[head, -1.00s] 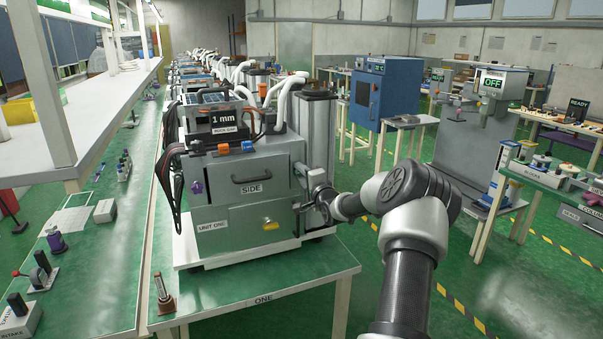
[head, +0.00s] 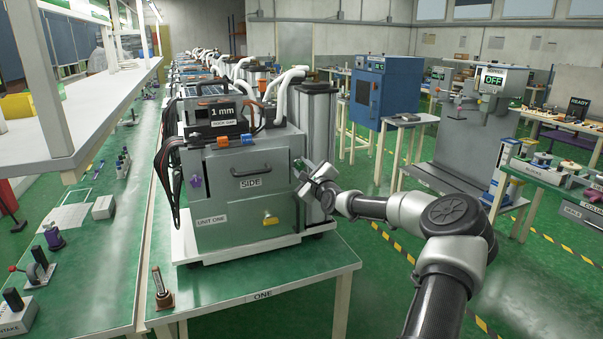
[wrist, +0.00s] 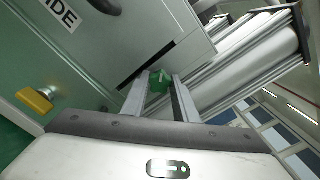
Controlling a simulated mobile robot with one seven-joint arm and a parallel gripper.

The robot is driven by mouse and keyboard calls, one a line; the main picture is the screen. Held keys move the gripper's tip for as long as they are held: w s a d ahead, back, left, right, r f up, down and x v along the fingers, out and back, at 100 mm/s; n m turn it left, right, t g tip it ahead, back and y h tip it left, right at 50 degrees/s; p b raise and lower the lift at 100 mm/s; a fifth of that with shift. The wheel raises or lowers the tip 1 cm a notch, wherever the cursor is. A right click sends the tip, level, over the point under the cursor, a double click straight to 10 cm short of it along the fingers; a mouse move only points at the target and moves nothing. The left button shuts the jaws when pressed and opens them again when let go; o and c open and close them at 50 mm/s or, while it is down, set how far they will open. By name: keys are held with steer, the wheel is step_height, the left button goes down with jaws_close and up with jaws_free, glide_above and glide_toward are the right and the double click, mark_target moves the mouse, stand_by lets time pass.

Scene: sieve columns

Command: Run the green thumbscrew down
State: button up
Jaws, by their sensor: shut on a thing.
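The green thumbscrew (wrist: 159,78) shows in the wrist view between the tips of my two fingers, beside a dark slot at the cabinet's edge. My gripper (wrist: 160,84) is shut on it. In the head view my gripper (head: 304,167) is at the right side of the grey-green cabinet (head: 212,185) marked UNIT ONE and SIDE, near its upper right edge. The thumbscrew is too small to make out clearly there. Its thread and how far it sits in are hidden.
A grey column (head: 318,125) stands just behind my gripper. A yellow knob (head: 270,220) is low on the cabinet front, also in the wrist view (wrist: 36,100). The cabinet stands on a green table (head: 265,270).

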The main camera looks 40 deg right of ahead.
steer(key=shift+m+b, duration=1)
steer(key=shift+m, duration=0.5)
steer(key=o, duration=0.8)
steer(key=v, duration=1.7)
steer(key=shift+s+a, duration=0.15)
steer(key=shift+s, duration=0.05)
